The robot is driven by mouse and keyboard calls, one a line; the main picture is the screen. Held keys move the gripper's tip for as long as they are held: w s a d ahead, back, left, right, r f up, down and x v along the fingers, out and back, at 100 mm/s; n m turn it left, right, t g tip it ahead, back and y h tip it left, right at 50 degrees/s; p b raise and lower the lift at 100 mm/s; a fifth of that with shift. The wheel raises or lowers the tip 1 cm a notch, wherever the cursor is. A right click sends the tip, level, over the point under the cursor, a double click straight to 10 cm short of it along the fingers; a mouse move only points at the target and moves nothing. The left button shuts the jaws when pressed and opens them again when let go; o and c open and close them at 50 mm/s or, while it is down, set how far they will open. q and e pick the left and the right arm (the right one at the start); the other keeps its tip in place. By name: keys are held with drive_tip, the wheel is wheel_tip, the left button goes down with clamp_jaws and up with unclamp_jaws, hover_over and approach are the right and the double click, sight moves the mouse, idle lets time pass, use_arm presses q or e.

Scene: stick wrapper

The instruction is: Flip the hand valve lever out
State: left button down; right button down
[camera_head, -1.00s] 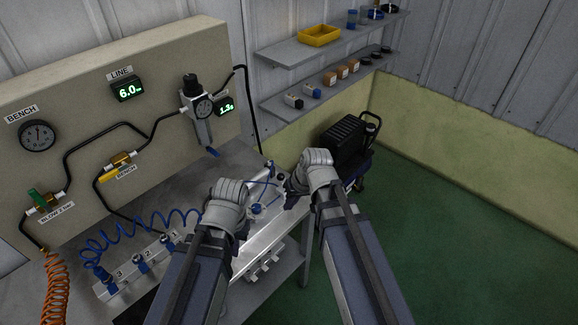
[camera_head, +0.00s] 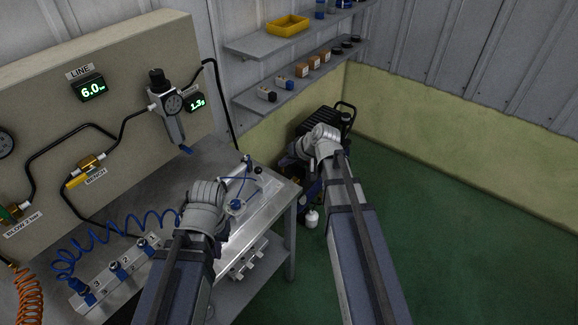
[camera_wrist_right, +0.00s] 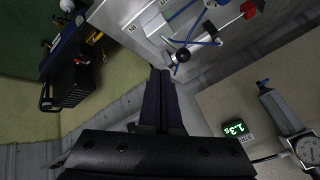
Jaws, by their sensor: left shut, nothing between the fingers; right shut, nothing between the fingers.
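The hand valve lever appears as a black ball knob (camera_wrist_right: 183,56) on a thin stem in the right wrist view, beside blue tubing on a light plate. In the head view a small black knob (camera_head: 258,170) shows near the plate's far end. My right gripper (camera_wrist_right: 160,75) is shut and empty, its tips a little apart from the knob in the picture.
A panel (camera_head: 130,60) with gauges, pipes and displays stands behind the bench (camera_head: 205,160). A coiled blue hose (camera_head: 100,228) runs to a numbered manifold (camera_head: 120,270). A dark machine (camera_head: 315,120) stands on the floor beyond my right gripper. Green floor at right is clear.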

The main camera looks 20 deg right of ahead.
sight(260, 173)
drive_tip(key=w+a+f+b, duration=0.3)
drive_tip(key=a+f, duration=0.1)
drive_tip(key=a, duration=0.1)
drive_tip(key=shift+w+f+b, duration=0.35)
drive_tip(key=shift+w+f, duration=0.05)
drive_tip(key=shift+s+a+f+b, duration=0.15)
drive_tip(key=shift+s+a+b, duration=0.1)
drive_tip(key=shift+a, duration=0.25)
drive_tip(key=shift+s+a+f+b, duration=0.1)
drive_tip(key=shift+s+a, duration=0.15)
drive_tip(key=shift+a, duration=0.2)
drive_tip(key=shift+w, duration=0.15)
